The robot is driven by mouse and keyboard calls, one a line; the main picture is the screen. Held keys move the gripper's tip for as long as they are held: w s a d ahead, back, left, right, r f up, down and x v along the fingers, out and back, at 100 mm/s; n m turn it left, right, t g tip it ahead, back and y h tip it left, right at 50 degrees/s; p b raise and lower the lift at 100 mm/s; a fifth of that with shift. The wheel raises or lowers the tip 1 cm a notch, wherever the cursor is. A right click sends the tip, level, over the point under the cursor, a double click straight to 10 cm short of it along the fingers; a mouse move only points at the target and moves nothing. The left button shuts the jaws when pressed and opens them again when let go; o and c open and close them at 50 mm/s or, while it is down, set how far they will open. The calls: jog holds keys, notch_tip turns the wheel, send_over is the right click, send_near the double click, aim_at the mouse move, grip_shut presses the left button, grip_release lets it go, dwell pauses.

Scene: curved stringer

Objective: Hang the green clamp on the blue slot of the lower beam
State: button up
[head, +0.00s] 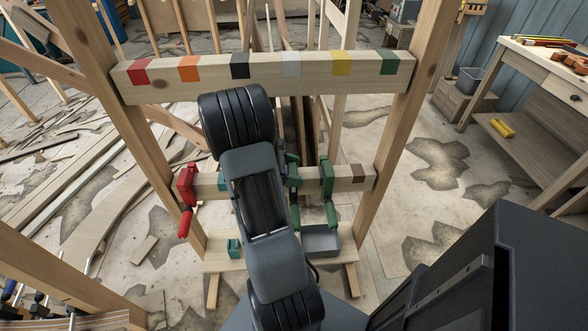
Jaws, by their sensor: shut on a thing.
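The lower beam (343,184) runs across the wooden frame behind my arm. A green clamp (326,180) hangs on it right of my arm, handle down. A second green clamp (293,180) shows just left of that one, partly covered by my arm; I cannot tell whether it is held or hangs on the beam. A teal patch (222,181) on the beam shows at my arm's left edge; no clearly blue slot is visible on the lower beam, whose middle is hidden. My gripper is hidden behind my arm, and its jaws do not show.
A red clamp (187,187) hangs at the lower beam's left end, and a brown slot (358,173) is at its right. The upper beam (310,84) has several coloured slots. A grey box (320,241) and a teal object (233,248) are below. A workbench (540,66) stands right.

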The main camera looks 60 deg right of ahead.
jog(key=o, duration=1)
jog(key=shift+r, duration=0.25)
notch_tip(320, 180, up, 2)
jog(key=shift+r+p, duration=0.25)
jog(key=shift+p, duration=0.1)
jog(key=s+a+r, duration=0.2)
jog(key=a+r, duration=0.1)
jog(key=s+a+r+p, duration=0.1)
jog(key=s+a+r, duration=0.2)
jog(key=a, duration=0.1)
jog(key=s+a+r+p, duration=0.1)
jog(key=s+a+r, duration=0.2)
jog(key=a+r, duration=0.1)
jog(key=shift+a, duration=0.2)
